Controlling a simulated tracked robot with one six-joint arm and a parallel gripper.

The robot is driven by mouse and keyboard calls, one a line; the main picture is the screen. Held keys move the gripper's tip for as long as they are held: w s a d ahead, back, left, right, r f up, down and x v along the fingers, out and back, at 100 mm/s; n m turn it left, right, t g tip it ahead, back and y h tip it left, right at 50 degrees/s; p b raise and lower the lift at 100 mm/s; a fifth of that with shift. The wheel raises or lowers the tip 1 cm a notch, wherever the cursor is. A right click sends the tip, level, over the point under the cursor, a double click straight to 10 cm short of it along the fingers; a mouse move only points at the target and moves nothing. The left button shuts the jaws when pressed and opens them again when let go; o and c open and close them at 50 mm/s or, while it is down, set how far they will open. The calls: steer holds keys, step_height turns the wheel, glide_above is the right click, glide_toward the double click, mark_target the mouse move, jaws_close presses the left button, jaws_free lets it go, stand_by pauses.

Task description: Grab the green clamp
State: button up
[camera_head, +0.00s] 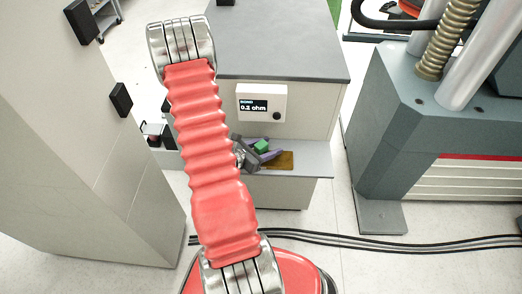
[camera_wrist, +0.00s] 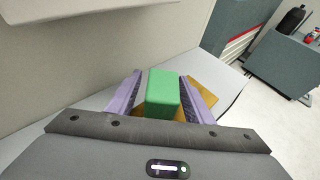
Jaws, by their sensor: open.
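The green clamp (camera_wrist: 162,92) is a plain green block in the wrist view. It stands over a brown-orange mat (camera_wrist: 204,90) on a low grey shelf (camera_wrist: 230,88). My gripper (camera_wrist: 163,90) is open, with one purple finger on each side of the clamp. I cannot tell whether the fingers touch it. In the head view the clamp (camera_head: 261,146) shows small beside my gripper (camera_head: 262,152), above the shelf. My red arm hides the shelf's left part.
A white meter (camera_head: 262,103) reading 0.2 ohm is on the cabinet front above the shelf. A large grey-green machine (camera_head: 420,130) stands at right. A pale column (camera_head: 90,150) stands at left. Black cables (camera_head: 400,240) cross the floor.

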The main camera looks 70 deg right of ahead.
mark_target(262, 143)
jaws_close()
stand_by(0.7)
steer(key=shift+r, duration=0.15)
steer(key=shift+r, duration=1.5)
steer(key=shift+w+a+r, duration=0.15)
steer(key=shift+w+a, duration=0.05)
steer(key=shift+a, duration=0.05)
steer(key=w+a, duration=0.9)
steer(key=a, duration=0.5)
steer(key=shift+w+a, duration=0.15)
steer(key=shift+a, duration=0.25)
